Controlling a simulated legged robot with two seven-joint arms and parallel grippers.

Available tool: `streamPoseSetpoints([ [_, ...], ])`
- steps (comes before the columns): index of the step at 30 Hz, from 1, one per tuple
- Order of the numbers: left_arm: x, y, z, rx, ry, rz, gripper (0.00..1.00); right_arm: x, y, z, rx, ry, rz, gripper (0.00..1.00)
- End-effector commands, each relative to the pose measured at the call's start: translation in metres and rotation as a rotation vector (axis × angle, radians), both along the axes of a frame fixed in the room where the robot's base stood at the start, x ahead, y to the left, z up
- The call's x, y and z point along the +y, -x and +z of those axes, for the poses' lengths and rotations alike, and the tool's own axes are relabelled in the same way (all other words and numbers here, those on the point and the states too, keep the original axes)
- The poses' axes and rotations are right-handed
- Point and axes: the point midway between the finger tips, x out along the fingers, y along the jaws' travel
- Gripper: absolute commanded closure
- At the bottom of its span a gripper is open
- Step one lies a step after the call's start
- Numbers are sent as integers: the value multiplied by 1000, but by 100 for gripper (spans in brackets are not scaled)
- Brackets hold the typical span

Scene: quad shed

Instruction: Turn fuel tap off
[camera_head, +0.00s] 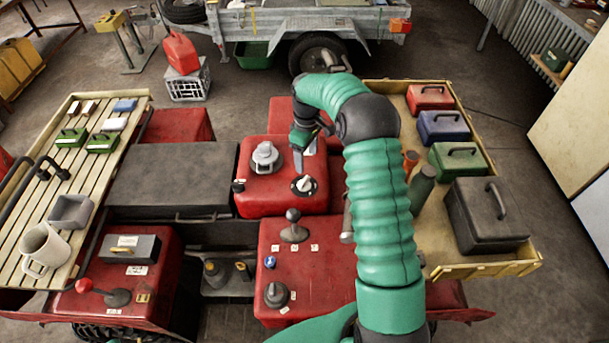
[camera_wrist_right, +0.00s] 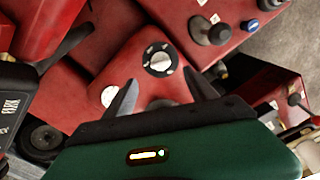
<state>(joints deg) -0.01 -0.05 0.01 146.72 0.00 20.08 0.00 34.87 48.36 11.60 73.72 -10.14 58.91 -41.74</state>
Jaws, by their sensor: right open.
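The likely fuel tap is a round dark knob (camera_head: 304,185) with a white top, on the front right of the red tank (camera_head: 262,198). In the right wrist view the knob (camera_wrist_right: 159,61) shows with small pale marks around it; I cannot read its setting. My right gripper (camera_head: 302,152) hangs over the tank, behind the knob and right of the grey filler cap (camera_head: 266,156). In the right wrist view its two dark fingers (camera_wrist_right: 158,86) are spread and empty, with the knob beyond the tips, apart from them. My left gripper is not in view.
A gear lever (camera_head: 294,225) and a dark knob (camera_head: 276,294) stand on the red panel in front. A small black knob (camera_head: 239,186) sits at the tank's left edge. A wooden tray (camera_head: 500,268) with cases is right, a slatted rack (camera_head: 38,205) left.

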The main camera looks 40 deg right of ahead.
Motion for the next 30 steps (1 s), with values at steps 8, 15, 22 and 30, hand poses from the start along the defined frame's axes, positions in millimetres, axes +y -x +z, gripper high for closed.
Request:
streamPoseSetpoints([
  [8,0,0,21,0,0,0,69,0,-1,-72,5,-4,0,35],
  [15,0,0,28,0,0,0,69,-1,-1,-106,-1,-1,0,35],
  [22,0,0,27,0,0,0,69,0,-2,-110,-1,1,0,35],
  [30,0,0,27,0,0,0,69,0,-2,-110,-1,1,0,62],
])
